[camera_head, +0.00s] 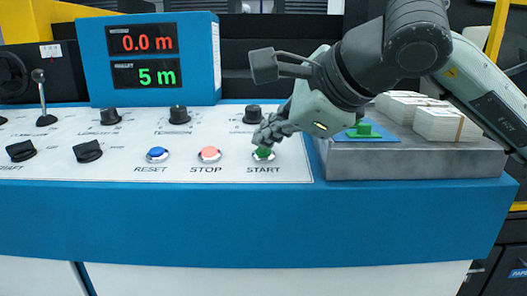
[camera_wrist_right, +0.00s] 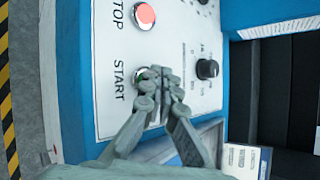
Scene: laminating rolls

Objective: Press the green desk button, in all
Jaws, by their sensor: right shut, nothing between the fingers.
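The green START button (camera_head: 263,154) sits in a silver ring on the white control panel. It is partly hidden behind my fingertips in the wrist view (camera_wrist_right: 142,74). My right gripper (camera_head: 264,138) is shut and empty, its fingertips right at the START button. I cannot tell whether they touch it. In the wrist view the closed fingertips (camera_wrist_right: 168,90) overlap the button's edge. A second green button-like piece (camera_head: 364,129) stands on a blue plate on the grey block to the right, behind my wrist. My left gripper is not in view.
A red STOP button (camera_head: 209,154) and blue RESET button (camera_head: 157,154) are to the left. Black knobs (camera_head: 180,114) stand behind. The display (camera_head: 145,60) reads 0.0 m and 5 m. Stacks of white cards (camera_head: 446,124) lie on the grey block (camera_head: 420,158).

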